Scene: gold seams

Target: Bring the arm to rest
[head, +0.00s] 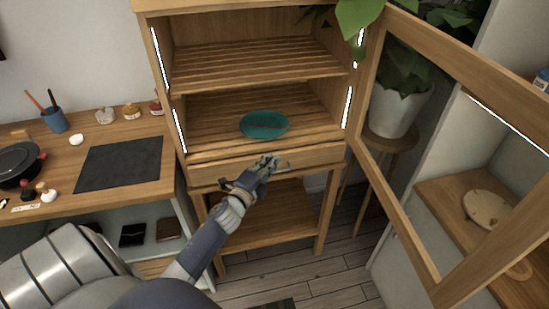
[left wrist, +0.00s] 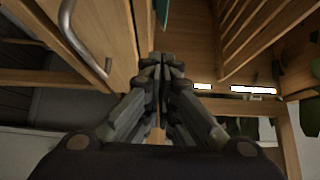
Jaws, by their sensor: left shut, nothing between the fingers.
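My left arm comes in from the lower left of the head view. My left gripper (head: 268,163) is in front of the wooden cabinet (head: 265,159), at the height of its drawer front. In the left wrist view the fingers of my left gripper (left wrist: 162,62) are together, shut and empty. A teal plate (head: 264,125) lies on the cabinet's lower slatted shelf, behind and above the gripper. My right gripper is not in view.
The cabinet's glazed door (head: 407,208) stands open to the right. A potted plant (head: 397,103) stands on a stool behind it. A desk at left holds a black mat (head: 119,164), a dark pot (head: 17,165) and a blue cup (head: 54,120). The upper shelf is empty.

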